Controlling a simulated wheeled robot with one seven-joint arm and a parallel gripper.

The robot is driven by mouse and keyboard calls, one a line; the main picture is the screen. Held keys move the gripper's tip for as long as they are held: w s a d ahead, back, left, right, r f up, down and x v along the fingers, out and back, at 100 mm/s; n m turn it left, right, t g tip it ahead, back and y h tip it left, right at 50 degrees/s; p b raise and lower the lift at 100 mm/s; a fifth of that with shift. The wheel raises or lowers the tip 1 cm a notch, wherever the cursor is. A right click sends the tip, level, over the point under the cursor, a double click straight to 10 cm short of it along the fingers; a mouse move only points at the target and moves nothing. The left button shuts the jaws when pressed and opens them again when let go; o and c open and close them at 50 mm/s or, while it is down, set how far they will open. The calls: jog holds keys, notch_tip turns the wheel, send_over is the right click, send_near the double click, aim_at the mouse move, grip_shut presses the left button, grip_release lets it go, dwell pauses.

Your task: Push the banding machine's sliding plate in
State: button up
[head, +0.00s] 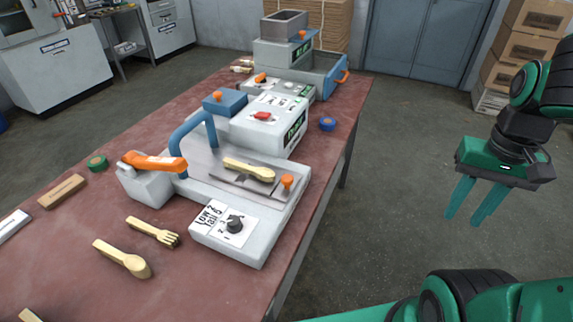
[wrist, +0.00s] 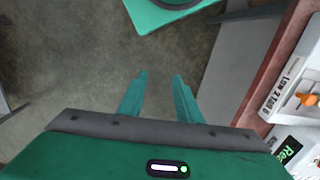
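The nearest white machine (head: 262,215) stands on the table with a dial, a blue arched bar and an orange lever. A grey metal plate (head: 219,180) lies on its top with a wooden spoon (head: 250,169) on it. An orange knob (head: 287,182) stands at the plate's right end; an orange knob (wrist: 306,99) also shows at the wrist view's right edge. I cannot tell for sure which machine is the banding machine. My gripper (head: 461,218) hangs over the floor, right of the table and clear of it. In the wrist view its fingers (wrist: 160,75) are apart and empty.
Behind it on the red table (head: 90,225) stand a machine with a red button (head: 262,116) and one with a hopper (head: 284,24). A blue tape roll (head: 327,124) sits near the right edge. Loose wooden cutlery lies at front left. Floor between table and gripper is free.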

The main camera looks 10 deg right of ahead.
jog(key=shift+o, duration=0.4)
jog(key=shift+o, duration=1.1)
jog(key=shift+s+a+r, duration=0.1)
jog(key=shift+s+r, duration=0.15)
jog(key=w+a+r+n, duration=0.2)
jog(key=w+a+r, duration=0.15)
jog(key=w, duration=0.45)
jog(key=n, duration=0.7)
send_over(287, 178)
notch_tip(287, 178, down, 10)
jog(key=shift+r, duration=0.15)
